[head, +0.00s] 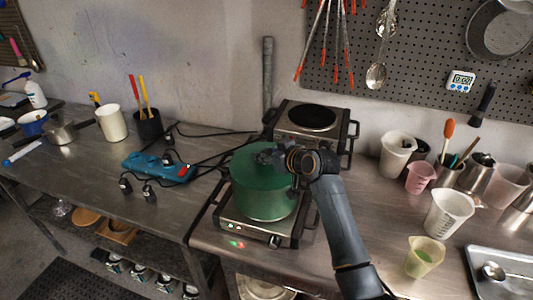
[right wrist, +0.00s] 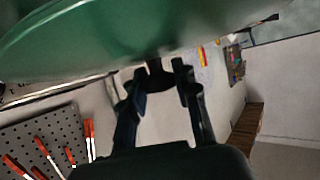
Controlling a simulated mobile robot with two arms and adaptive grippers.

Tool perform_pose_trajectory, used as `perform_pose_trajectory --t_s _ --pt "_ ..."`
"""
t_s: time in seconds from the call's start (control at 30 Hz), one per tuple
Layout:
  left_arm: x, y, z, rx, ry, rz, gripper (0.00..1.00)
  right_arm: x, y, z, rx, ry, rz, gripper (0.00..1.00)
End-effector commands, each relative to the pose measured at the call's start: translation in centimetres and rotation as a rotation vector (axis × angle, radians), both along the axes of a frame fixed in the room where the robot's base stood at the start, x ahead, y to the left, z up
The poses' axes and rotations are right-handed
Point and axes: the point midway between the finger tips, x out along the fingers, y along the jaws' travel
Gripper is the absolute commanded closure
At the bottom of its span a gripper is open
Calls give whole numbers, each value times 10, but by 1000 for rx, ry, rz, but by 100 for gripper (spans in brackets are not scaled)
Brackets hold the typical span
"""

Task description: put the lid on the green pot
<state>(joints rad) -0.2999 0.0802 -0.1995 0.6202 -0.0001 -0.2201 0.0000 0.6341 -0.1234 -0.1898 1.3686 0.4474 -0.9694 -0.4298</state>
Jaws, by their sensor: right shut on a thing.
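The green pot (head: 265,209) stands on the front hot plate (head: 256,230). The round, darker green lid (head: 248,173) is over the top of the pot and covers its opening. I cannot tell whether the lid's rim rests on the pot or is slightly above it. My right gripper (head: 272,157) is at the lid's middle. In the right wrist view the gripper (right wrist: 160,88) is shut on the lid's dark knob (right wrist: 158,72), with the green lid (right wrist: 150,30) filling the top of the picture. My left gripper is not in view.
A second hot plate (head: 311,118) stands behind, against the wall. A blue power strip (head: 157,165) with cables lies to the left. A white jug (head: 447,215), a pale green beaker (head: 424,257) and a metal tray (head: 505,283) stand to the right.

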Motion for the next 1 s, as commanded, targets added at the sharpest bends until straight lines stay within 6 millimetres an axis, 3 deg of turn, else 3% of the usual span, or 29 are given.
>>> perform_pose_trajectory --t_s 0.2,0.23,0.33,0.37,0.77,1.0 --pt "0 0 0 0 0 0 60 0 0 1 2 -2 0 100" --pt "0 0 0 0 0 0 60 0 0 1 1 -2 0 66" --pt "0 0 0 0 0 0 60 0 0 1 1 -2 0 46" --pt "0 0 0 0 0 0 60 0 0 1 1 -2 0 44" --pt "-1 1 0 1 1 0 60 -4 -3 1 -1 2 0 44" --pt "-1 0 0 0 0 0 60 -27 -20 15 -2 -2 -1 44"
